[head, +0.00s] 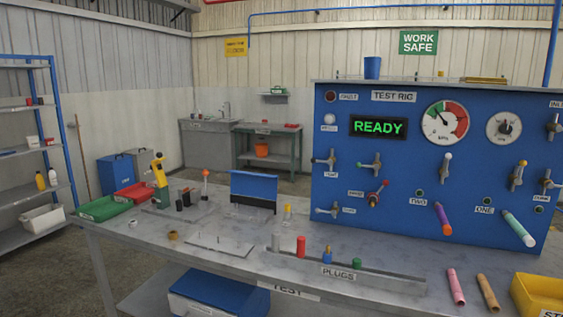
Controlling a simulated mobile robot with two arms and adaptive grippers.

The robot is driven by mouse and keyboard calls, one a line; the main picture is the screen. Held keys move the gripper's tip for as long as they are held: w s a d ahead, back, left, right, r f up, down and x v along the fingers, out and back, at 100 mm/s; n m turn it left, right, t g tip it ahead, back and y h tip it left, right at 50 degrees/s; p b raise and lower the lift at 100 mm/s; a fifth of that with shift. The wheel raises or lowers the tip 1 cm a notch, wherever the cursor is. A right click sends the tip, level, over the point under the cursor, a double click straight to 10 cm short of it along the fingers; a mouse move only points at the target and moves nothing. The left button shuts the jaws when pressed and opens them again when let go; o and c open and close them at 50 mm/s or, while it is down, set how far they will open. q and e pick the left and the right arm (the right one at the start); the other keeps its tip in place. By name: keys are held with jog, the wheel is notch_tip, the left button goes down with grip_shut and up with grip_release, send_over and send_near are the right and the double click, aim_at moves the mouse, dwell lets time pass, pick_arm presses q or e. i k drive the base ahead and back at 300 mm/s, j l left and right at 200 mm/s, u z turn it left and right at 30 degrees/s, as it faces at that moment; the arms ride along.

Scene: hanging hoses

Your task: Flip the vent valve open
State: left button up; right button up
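The blue test rig panel (400,210) stands on the right part of the bench and carries several valves with small handles. A valve (371,165) has a green-tipped handle, and one below it (374,198) has a red-tipped handle. Grey valves show at the left (328,161) and lower left (329,210). A yellow-tipped valve (518,175) and further grey valves (551,182) are at the right. Most small labels are too blurred to read, so I cannot tell which valve is the vent valve. Neither of my grippers is in view.
The grey bench (215,250) holds a yellow clamp-like tool (160,175), a green tray (104,208), a red tray (135,191), and a plugs rack (345,268). Purple (443,218) and white-green (519,229) hoses jut from the panel. A yellow bin (540,292) stands front right. The display (378,127) reads READY.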

aim_at(313, 160)
jog(key=i+j+u, duration=0.35)
jog(key=i+j, duration=0.15)
jog(key=i, duration=0.3)
jog(key=i+j+u, duration=0.2)
jog(key=i, duration=0.2)
